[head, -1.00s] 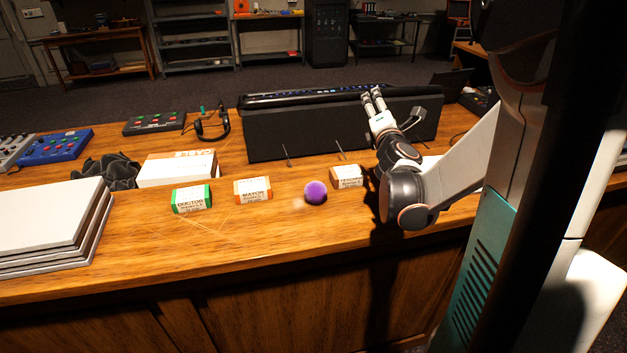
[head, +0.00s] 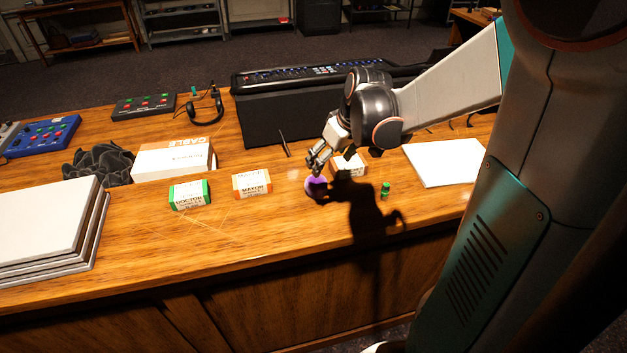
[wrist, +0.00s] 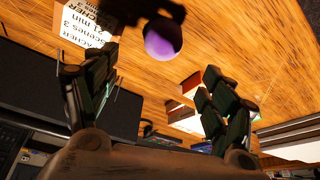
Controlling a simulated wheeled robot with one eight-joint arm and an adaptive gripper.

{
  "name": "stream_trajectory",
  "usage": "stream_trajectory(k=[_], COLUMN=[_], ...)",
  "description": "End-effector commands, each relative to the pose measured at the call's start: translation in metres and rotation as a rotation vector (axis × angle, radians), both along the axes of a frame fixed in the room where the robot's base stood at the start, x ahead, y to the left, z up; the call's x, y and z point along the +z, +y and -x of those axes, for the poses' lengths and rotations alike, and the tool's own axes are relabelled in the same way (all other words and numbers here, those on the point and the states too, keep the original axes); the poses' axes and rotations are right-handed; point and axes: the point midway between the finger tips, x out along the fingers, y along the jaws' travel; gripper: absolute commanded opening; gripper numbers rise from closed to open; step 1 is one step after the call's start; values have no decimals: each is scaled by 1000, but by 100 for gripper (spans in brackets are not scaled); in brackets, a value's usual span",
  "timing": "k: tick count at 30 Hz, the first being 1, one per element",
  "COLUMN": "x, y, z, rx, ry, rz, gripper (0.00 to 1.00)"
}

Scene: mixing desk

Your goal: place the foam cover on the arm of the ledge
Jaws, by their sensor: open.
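The foam cover is a small purple ball (head: 312,188) on the wooden desk. It lies partly in my arm's shadow, and in the wrist view it (wrist: 163,40) shows ahead of the fingers, apart from them. My gripper (head: 314,165) is open and empty, pointing down just above and behind the ball. In the wrist view my gripper (wrist: 160,78) has its fingers spread wide. The ledge is the long black front (head: 262,120) of the console. A thin metal arm (head: 283,144) sticks out before it, left of my gripper. A second arm seen earlier is hidden by my arm.
A white box (head: 348,165) stands close right of the gripper, with a small green object (head: 385,189) and a white sheet (head: 445,162) further right. Orange-ended (head: 252,184) and green-ended (head: 189,194) boxes stand left. The desk's front strip is clear.

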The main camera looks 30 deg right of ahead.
Motion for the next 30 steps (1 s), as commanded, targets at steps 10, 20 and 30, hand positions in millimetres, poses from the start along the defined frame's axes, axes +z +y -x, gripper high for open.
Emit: stream_trajectory(k=[10, 20, 30], x=[-59, -76, -117], y=[2, 5, 11], z=[-23, -29, -42], rx=[1, 1, 0], ry=[-1, -2, -3], rz=[3, 5, 5], gripper=[76, 76, 76])
